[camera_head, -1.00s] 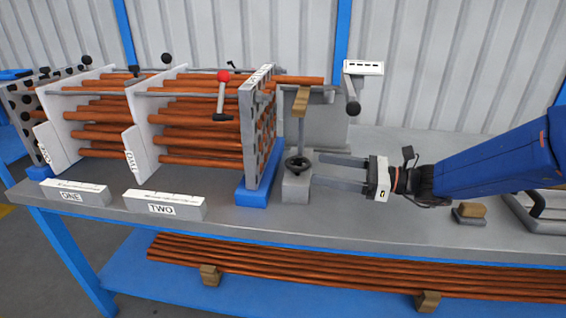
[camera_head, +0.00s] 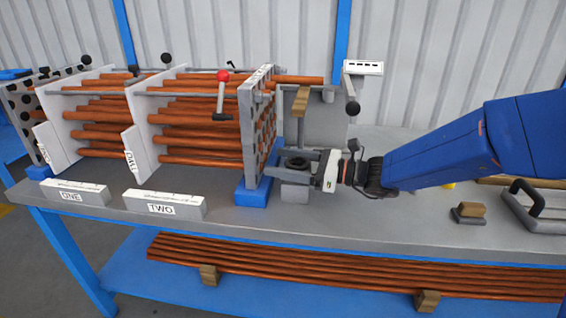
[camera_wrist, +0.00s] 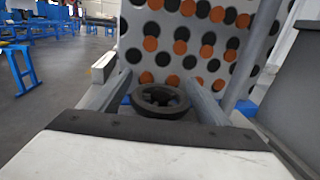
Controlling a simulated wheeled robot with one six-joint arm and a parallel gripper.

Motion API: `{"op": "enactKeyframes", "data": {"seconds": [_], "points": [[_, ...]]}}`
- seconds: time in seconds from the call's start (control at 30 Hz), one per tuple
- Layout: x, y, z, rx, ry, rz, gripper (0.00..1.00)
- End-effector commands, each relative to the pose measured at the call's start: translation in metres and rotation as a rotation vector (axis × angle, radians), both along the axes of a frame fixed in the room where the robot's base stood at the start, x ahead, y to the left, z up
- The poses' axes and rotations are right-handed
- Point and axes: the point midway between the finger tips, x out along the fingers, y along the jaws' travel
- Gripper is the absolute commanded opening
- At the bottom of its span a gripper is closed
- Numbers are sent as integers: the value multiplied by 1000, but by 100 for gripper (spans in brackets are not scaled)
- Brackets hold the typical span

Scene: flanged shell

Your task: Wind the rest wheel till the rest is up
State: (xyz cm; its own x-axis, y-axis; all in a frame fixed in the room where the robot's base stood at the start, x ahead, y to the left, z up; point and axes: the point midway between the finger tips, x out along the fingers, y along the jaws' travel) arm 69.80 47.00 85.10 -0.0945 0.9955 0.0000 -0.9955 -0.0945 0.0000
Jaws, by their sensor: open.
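The rest wheel (camera_head: 298,163) is a small dark handwheel on a grey block (camera_head: 295,192). In the wrist view the wheel (camera_wrist: 160,101) shows as a dark ring with a hollow, spoked middle. My gripper (camera_head: 284,165) is open, with one finger on each side of the wheel. In the wrist view the fingers of my gripper (camera_wrist: 160,98) flank the wheel with no clear sign of a grip. The rest (camera_head: 300,99), a wooden block on a grey post, stands just behind the wheel. Whether the fingers touch the wheel cannot be told.
The perforated end plate (camera_head: 258,130) with copper rods stands close left of the wheel, on a blue foot (camera_head: 254,192). A red-knobbed lever (camera_head: 222,92) is further left. The bench right of my arm holds a wooden-topped block (camera_head: 470,211).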

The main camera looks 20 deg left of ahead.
Motion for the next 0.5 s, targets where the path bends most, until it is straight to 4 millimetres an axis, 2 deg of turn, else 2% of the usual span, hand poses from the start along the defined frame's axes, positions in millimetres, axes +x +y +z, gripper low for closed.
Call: {"op": "enactKeyframes", "data": {"seconds": [0.17,0.33,0.5], "points": [[0,0,0,0,0,0,70],[0,0,0,0,0,0,29],[0,0,0,0,-1,-12,29]]}}
